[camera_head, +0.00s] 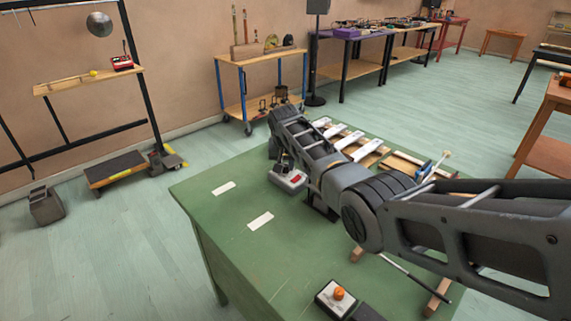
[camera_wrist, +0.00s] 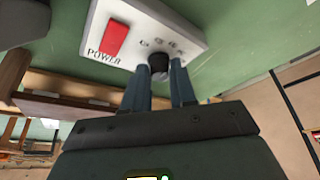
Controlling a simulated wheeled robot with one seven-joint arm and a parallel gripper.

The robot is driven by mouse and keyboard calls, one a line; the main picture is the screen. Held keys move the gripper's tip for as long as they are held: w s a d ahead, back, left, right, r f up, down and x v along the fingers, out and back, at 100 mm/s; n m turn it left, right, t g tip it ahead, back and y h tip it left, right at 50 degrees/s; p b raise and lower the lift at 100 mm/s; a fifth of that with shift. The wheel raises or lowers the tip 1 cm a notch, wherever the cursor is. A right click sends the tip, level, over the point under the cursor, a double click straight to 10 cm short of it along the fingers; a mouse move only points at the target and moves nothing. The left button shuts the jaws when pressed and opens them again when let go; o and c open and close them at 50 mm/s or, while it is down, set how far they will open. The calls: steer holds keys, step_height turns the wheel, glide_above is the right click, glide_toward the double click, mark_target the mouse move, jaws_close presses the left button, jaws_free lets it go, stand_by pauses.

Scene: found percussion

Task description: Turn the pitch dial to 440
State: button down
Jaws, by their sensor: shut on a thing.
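A pale box with a red switch marked POWER (camera_wrist: 115,38) fills the top of the wrist view. A black dial (camera_wrist: 158,60) sits on its face beside small printed marks too blurred to read. My gripper (camera_wrist: 160,72) has its two blue-grey fingers on either side of the dial, shut on it. The dial's pointer and setting cannot be made out. In the head view the box (camera_head: 288,181) stands on the green table (camera_head: 215,205), under the end of my arm, which hides the dial.
White bars on a wooden frame (camera_head: 368,158) lie behind and right of my arm. A small box with an orange knob (camera_head: 338,294) sits at the table's near side. Two white labels (camera_head: 260,221) lie on clear green tabletop at left.

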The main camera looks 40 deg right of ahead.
steer(key=c, duration=1)
jaws_free()
steer(key=shift+o, duration=0.2)
steer(key=v, duration=0.7)
steer(key=shift+r+p, duration=0.3)
steer(key=shift+r, duration=0.05)
steer(key=shift+s+a, duration=0.1)
